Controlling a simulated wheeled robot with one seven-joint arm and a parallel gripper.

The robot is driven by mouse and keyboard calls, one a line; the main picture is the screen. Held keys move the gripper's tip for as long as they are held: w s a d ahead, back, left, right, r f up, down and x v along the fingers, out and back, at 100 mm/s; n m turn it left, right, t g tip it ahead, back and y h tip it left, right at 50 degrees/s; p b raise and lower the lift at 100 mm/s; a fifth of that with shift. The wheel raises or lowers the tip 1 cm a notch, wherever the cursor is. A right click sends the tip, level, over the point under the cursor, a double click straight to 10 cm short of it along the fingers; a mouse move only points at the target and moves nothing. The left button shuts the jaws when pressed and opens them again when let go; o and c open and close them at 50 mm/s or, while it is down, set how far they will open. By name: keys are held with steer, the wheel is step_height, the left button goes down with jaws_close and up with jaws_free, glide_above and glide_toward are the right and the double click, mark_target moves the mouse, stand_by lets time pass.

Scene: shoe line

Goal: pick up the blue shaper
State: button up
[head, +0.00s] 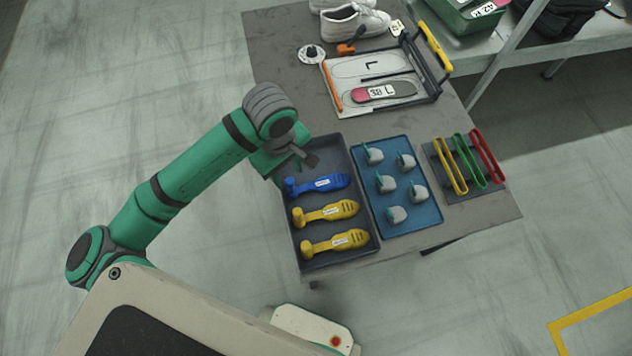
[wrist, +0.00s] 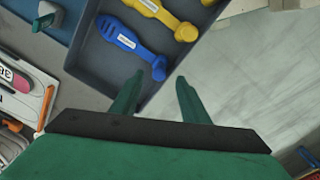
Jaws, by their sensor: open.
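The blue shaper (head: 318,184) lies in the dark grey tray (head: 328,262), above two yellow shapers (head: 326,213) in the head view. It carries a white label. In the wrist view the blue shaper (wrist: 131,44) lies just beyond my fingertips, a little to their left, with a yellow shaper (wrist: 163,18) past it. My gripper (wrist: 174,80) is open and empty, with its fingers apart over the tray's edge. In the head view my gripper (head: 306,157) is at the tray's upper left corner, close to the blue shaper, and partly hidden by the wrist.
A blue tray (head: 410,228) with several grey pieces stands right of the grey tray. Yellow, green and red strips (head: 467,163) stand farther right. A white board (head: 345,72) with a pink and grey insole and white shoes (head: 352,22) are at the back.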

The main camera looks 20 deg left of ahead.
mark_target(289, 180)
steer(key=shift+w+a+f, duration=0.1)
steer(key=shift+f, duration=1.5)
steer(key=shift+w+a+f, duration=0.1)
steer(key=shift+f, duration=1.45)
steer(key=shift+d, duration=0.1)
jaws_close()
